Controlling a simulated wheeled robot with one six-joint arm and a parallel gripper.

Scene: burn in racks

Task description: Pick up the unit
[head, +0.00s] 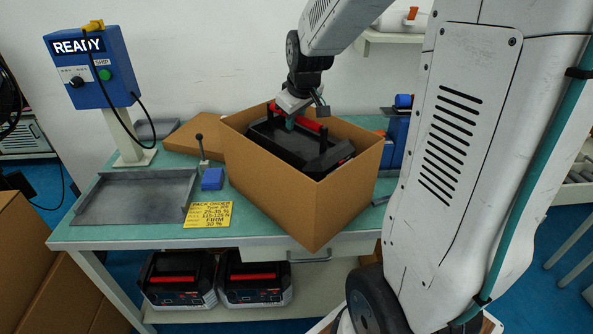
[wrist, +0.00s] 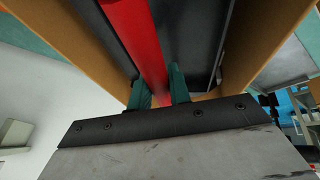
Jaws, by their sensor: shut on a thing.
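The unit (head: 283,146) is a black case with a red bar handle (head: 298,118) on top. It sits inside an open cardboard box (head: 290,203) on the workbench, with its top near the box rim. My gripper (head: 291,122) reaches down from above and is shut on the red handle. In the wrist view the two green fingertips (wrist: 158,92) stand on either side of the red handle (wrist: 142,45). The lower part of the unit is hidden by the box walls.
A blue control box (head: 92,72) reading READY stands at the bench's left. A grey tray (head: 135,197), a yellow pack order card (head: 208,215) and a blue block (head: 212,179) lie left of the box. Two similar units (head: 178,280) sit on the shelf below.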

